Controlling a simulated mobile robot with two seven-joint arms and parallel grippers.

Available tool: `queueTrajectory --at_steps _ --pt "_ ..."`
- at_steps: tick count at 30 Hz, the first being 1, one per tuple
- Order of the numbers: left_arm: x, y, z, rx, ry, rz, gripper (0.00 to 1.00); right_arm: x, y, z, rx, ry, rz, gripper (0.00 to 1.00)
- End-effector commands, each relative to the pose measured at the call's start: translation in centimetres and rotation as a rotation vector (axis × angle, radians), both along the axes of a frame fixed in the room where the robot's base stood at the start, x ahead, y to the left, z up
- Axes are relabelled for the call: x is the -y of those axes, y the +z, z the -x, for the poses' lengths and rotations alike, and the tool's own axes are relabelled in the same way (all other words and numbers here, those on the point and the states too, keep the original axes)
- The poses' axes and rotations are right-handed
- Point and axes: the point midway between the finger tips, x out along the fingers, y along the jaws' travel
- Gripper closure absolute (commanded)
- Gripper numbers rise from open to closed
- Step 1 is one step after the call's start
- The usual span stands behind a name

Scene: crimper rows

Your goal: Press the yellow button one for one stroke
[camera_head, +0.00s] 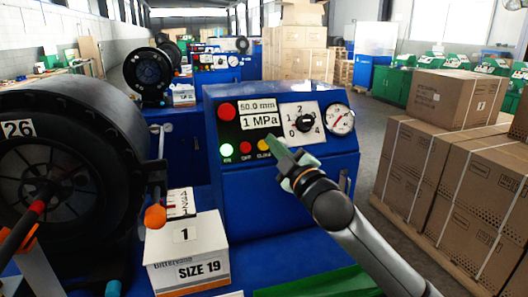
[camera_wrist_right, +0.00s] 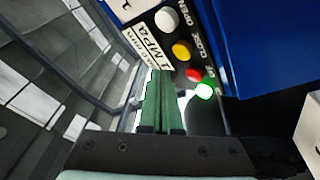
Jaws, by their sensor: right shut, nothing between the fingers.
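The yellow button (camera_head: 263,145) is the third lit button in the row on the blue control panel (camera_head: 290,170), right of the red one. My right gripper (camera_head: 271,143) has its green fingers shut and empty, with the tips just right of the yellow button in the head view. In the right wrist view the yellow button (camera_wrist_right: 182,50) shows clear, beyond and right of the shut fingertips (camera_wrist_right: 162,72). I cannot tell whether the tips touch the panel. My left gripper is not in view.
A green button (camera_head: 227,150) and a red button (camera_head: 245,147) sit left of the yellow one; a white button (camera_wrist_right: 167,18) lies beyond it. A rotary knob (camera_head: 304,123) and gauge (camera_head: 341,119) are above. A SIZE 19 box (camera_head: 188,255) stands in front, left.

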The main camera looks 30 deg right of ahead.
Motion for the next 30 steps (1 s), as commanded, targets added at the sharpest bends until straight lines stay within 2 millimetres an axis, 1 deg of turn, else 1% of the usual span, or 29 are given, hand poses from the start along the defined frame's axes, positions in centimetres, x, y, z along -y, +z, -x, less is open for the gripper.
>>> queueTrajectory --at_steps 3,9,30 --pt "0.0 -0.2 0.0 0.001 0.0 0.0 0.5 0.2 -0.6 -0.9 0.0 -0.001 0.0 1.0" --pt "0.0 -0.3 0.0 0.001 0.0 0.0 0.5 0.3 -0.9 -1.5 0.0 0.0 0.001 1.0" --pt "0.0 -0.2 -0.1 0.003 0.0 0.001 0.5 0.4 -1.0 -1.5 0.0 0.0 0.001 1.0"
